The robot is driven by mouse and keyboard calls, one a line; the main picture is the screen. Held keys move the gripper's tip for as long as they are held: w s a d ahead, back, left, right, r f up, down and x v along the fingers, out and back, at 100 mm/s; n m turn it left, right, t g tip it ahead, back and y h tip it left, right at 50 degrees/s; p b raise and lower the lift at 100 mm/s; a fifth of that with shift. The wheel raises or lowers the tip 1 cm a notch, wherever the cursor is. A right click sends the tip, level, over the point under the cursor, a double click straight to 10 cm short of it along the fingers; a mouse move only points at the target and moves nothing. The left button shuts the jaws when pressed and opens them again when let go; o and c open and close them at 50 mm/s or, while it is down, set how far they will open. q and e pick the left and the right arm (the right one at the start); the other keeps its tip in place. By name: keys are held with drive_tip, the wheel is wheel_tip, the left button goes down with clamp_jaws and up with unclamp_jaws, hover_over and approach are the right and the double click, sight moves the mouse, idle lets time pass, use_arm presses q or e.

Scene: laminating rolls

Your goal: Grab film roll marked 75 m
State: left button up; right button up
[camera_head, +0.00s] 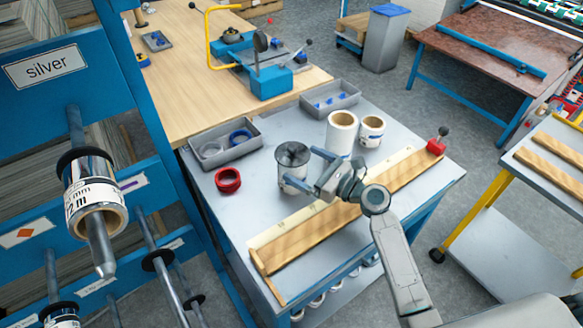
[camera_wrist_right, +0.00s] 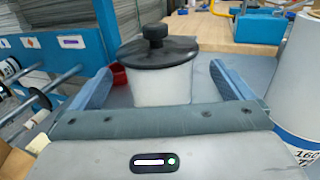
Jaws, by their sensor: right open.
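My right gripper (camera_head: 305,168) is open at a pale roll with a dark round cap (camera_head: 293,155) on the grey table. In the right wrist view the capped roll (camera_wrist_right: 162,85) stands upright between the two blue fingers, with gaps on both sides and a black knob on top. I see no marking on it. Two white rolls, a larger one (camera_head: 341,135) and a smaller one (camera_head: 371,131), stand to its right. In the wrist view a white roll (camera_wrist_right: 297,90) at the right edge shows "160" and a cut-off line starting with "7". My left gripper is not in view.
A wooden strip (camera_head: 345,215) with a ruler lies along the table's front. A red tape ring (camera_head: 228,180) and a grey tray (camera_head: 222,144) are left of the capped roll. A blue rack at left holds a silver-wrapped roll (camera_head: 92,195) on a peg.

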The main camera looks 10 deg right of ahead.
sight(292, 157)
drive_tip(key=x, duration=0.1)
drive_tip(key=p+x, duration=0.1)
drive_tip(key=x, duration=0.1)
drive_tip(key=shift+w+a+r, duration=0.2)
drive_tip(key=shift+w+a, duration=0.05)
drive_tip(key=shift+w+a+f, duration=0.15)
drive_tip(key=shift+w+a, duration=0.2)
drive_tip(key=c, duration=1.8)
drive_tip(key=shift+c, duration=1.3)
drive_tip(key=shift+r, duration=0.2)
